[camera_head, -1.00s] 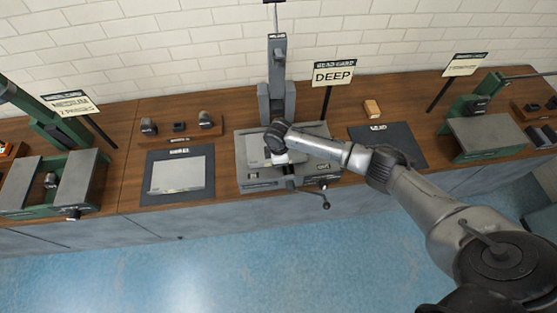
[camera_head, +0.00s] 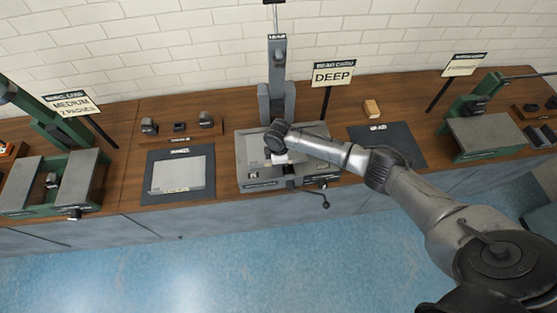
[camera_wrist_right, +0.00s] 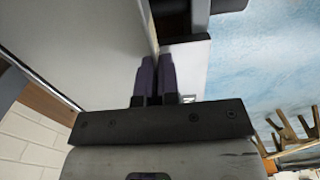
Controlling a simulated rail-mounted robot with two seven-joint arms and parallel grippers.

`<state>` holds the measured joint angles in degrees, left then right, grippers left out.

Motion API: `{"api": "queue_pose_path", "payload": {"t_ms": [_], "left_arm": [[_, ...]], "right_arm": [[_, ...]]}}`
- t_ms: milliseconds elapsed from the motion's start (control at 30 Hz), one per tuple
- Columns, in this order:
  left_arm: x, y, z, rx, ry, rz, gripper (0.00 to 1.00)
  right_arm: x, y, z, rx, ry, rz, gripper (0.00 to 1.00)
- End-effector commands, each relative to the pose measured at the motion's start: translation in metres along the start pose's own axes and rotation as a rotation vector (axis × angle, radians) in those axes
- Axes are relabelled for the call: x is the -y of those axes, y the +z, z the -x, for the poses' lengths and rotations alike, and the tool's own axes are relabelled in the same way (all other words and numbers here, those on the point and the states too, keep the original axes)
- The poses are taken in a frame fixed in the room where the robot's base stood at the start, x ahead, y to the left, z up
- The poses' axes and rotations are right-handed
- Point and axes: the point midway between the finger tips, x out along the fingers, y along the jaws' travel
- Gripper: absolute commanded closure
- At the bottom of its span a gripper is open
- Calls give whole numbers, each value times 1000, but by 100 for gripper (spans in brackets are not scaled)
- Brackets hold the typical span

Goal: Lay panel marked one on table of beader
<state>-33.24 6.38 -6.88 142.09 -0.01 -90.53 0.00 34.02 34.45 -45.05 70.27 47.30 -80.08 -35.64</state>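The beader (camera_head: 277,70) is a grey machine by the wall, with a flat grey table (camera_head: 318,129) in front of its column. A light grey panel (camera_head: 247,150) is at that table, partly hidden by my right arm; I cannot tell whether it fully rests there. A small dark mark shows near its front edge, too blurred to read. My right gripper (camera_head: 283,160) is over the panel, its fingers mostly hidden. In the right wrist view its two dark fingers (camera_wrist_right: 155,78) are close together at the edge of a pale sheet (camera_wrist_right: 80,40). My left gripper is out of view.
Another panel (camera_head: 178,175) lies on a dark mat left of the beader. The right mat (camera_head: 405,148) looks bare. A DEEP sign (camera_head: 333,76) stands behind, with a small wooden block (camera_head: 372,109) nearby. Green machines (camera_head: 480,130) flank the bench. A crank (camera_head: 325,202) juts at the front.

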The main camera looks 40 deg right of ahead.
Motion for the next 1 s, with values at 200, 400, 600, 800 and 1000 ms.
{"api": "queue_pose_path", "payload": {"t_ms": [200, 400, 600, 800, 1000], "left_arm": [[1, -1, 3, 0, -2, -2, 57], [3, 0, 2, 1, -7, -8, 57], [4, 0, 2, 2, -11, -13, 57], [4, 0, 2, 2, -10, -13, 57], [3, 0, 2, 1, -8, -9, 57]], "right_arm": [[0, 0, 0, -1, 1, 1, 100], [0, 0, 0, -1, 1, 1, 100], [0, 0, 0, -1, 1, 0, 86], [0, 0, 0, -1, 0, 0, 67], [1, 0, -2, 0, -1, 0, 63]]}}
